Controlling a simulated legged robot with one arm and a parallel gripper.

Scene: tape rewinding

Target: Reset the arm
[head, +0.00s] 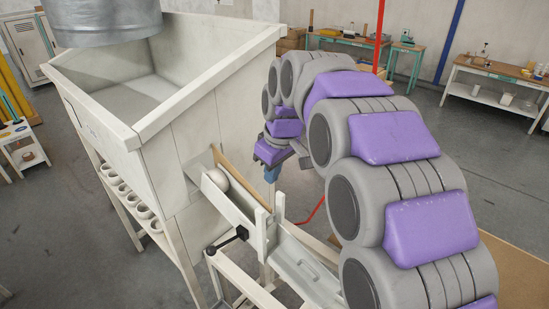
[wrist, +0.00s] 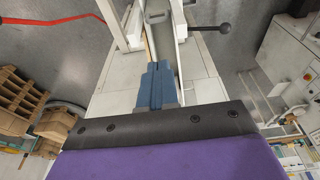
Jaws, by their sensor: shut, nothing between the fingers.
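My arm, grey with purple pads, arches from the lower right of the head view toward the white hopper. My gripper (wrist: 157,75) shows in the wrist view as two blue fingers pressed together with nothing between them. It also shows small in the head view (head: 272,174), just right of the chute below the hopper. In the wrist view the fingers point toward a light channel, and contact with it cannot be judged.
The white hopper (head: 208,75) fills the left of the head view. Workbenches (head: 497,84) stand at the back right. Wooden pallets (wrist: 18,95) lie left in the wrist view.

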